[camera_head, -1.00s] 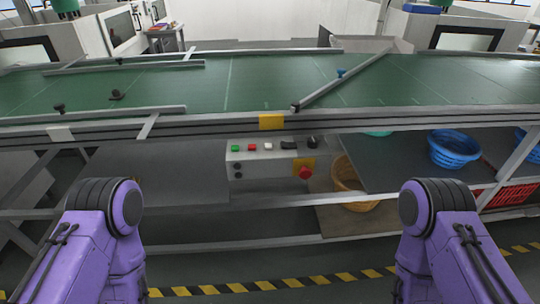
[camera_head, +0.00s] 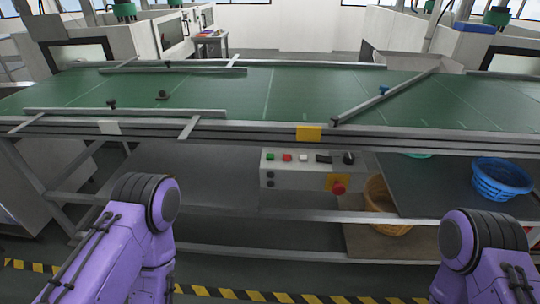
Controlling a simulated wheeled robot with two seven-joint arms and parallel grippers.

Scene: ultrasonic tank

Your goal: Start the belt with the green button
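The green button (camera_head: 270,157) is at the left end of the top row on a light grey control box (camera_head: 308,184). The box hangs under the front edge of the green conveyor belt (camera_head: 240,95). A red button (camera_head: 287,157), a white button (camera_head: 303,157) and dark switches sit to its right. A red emergency stop (camera_head: 338,187) on a yellow plate is at the box's lower right. My two purple arms show at the lower left and lower right, well apart from the box. Neither gripper is in view.
A wicker basket (camera_head: 386,206) stands right of the box, below the belt. A blue basket (camera_head: 501,178) sits on a dark shelf further right. A metal rail (camera_head: 310,215) runs below the box. Yellow-black tape (camera_head: 260,296) marks the floor. Space in front of the box is clear.

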